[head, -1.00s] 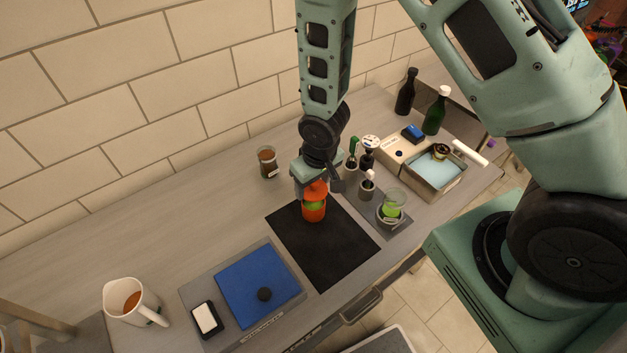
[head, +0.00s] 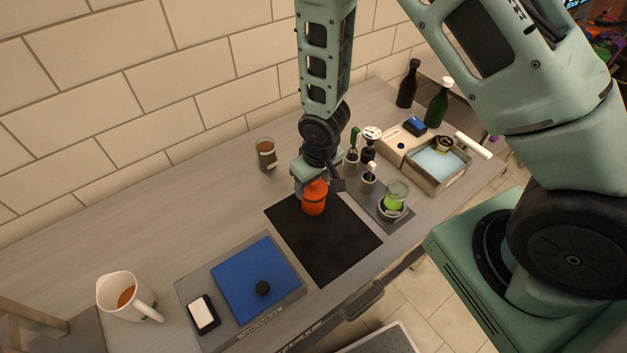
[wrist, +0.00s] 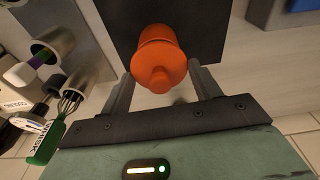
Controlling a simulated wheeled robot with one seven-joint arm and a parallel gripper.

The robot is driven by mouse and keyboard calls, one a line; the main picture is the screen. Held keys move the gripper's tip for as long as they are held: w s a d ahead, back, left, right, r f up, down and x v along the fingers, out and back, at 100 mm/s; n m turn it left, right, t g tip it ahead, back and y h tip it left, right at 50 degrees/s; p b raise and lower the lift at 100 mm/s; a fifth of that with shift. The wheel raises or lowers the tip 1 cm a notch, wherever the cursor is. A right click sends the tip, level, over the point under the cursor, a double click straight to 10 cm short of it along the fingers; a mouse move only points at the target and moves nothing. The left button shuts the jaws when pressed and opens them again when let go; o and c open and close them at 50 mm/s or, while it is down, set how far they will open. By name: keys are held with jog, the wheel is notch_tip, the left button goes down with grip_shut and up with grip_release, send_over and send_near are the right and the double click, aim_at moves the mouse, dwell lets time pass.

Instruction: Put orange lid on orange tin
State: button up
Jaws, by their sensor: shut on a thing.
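The orange tin (head: 314,208) stands upright at the back corner of a black mat (head: 330,245). The orange lid (head: 316,188) is directly on top of it, with no visible gap in the head view. In the wrist view the lid's round knob faces me (wrist: 158,72), and the tin is mostly hidden beneath it. My gripper (head: 315,182) is above the tin, pointing down, shut on the orange lid with one finger on each side. Its exact contact with the lid is partly hidden.
A tray with a green-filled glass (head: 396,196) and several tool holders (head: 368,178) stand close to the right. A brown glass (head: 266,154) is behind left. A blue-topped board (head: 255,278) and white jug (head: 125,296) lie at front left. The wall is behind.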

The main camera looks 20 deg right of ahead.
aim_at(317, 191)
jog(key=shift+f+b, duration=0.75)
jog(key=shift+f, duration=0.15)
dwell(0.3)
jog(key=o, duration=0.9)
jog(key=shift+c, duration=0.2)
jog(key=o, duration=0.5)
jog(key=shift+o, duration=0.2)
jog(key=shift+r, duration=0.1)
jog(key=shift+s+d+r+p, duration=0.1)
jog(key=shift+s+r+p, duration=0.1)
jog(key=shift+r+p, duration=0.95)
jog(key=shift+s+r+p, duration=0.2)
jog(key=shift+r+p, duration=0.6)
jog(key=shift+r, duration=0.65)
jog(key=shift+s+d+r+p, duration=0.1)
jog(key=shift+s+r+p, duration=0.1)
jog(key=shift+r+p, duration=0.95)
jog(key=shift+r, duration=0.15)
